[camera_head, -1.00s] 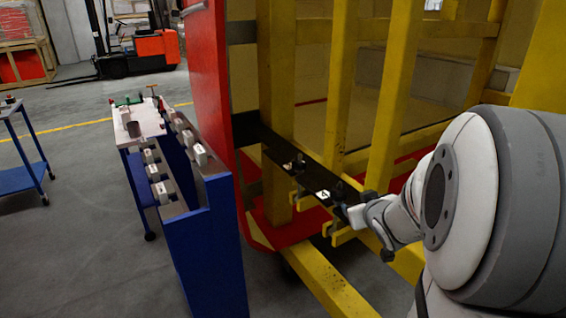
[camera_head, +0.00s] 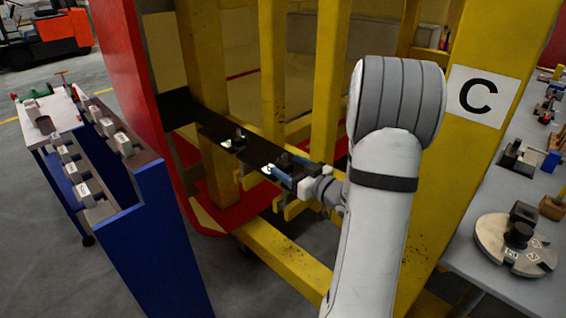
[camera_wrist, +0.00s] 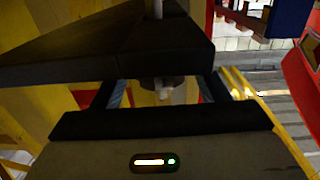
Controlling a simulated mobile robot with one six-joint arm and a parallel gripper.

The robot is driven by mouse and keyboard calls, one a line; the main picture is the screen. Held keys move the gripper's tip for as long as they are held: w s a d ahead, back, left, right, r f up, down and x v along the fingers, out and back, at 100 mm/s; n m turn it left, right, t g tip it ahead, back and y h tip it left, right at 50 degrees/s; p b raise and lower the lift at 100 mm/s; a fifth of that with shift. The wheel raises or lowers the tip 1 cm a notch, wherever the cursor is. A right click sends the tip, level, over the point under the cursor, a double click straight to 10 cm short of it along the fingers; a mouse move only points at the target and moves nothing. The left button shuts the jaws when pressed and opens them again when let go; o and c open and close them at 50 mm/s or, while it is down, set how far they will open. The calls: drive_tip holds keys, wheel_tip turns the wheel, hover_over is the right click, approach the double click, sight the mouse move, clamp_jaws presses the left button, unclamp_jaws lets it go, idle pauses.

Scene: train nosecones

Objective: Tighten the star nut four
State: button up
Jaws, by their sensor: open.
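A black bar (camera_head: 215,127) runs along the yellow frame, with dark star-nut fittings and small white labels on it. One fitting (camera_head: 237,139) stands clear farther along the bar. My gripper (camera_head: 284,166) is at the bar's near end, its two blue fingers apart around a dark fitting (camera_head: 284,159). The label there is partly hidden, so I cannot read its number. In the wrist view my gripper (camera_wrist: 160,92) is open, with a grey nut-like piece (camera_wrist: 158,84) between the fingers under the black plate (camera_wrist: 130,45). I cannot tell whether the fingers touch it.
Yellow posts (camera_head: 328,80) and a red panel (camera_head: 130,70) surround the bar. A blue rack (camera_head: 155,245) with several grey blocks stands left. A grey table (camera_head: 500,200) with a round disc (camera_head: 515,245) and tools is at right, beside a post with a "C" sign (camera_head: 478,96).

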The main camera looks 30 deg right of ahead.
drive_tip(key=shift+x, duration=1.1)
drive_tip(key=c, duration=1)
drive_tip(key=shift+f+h, duration=0.1)
drive_tip(key=shift+h, duration=0.2)
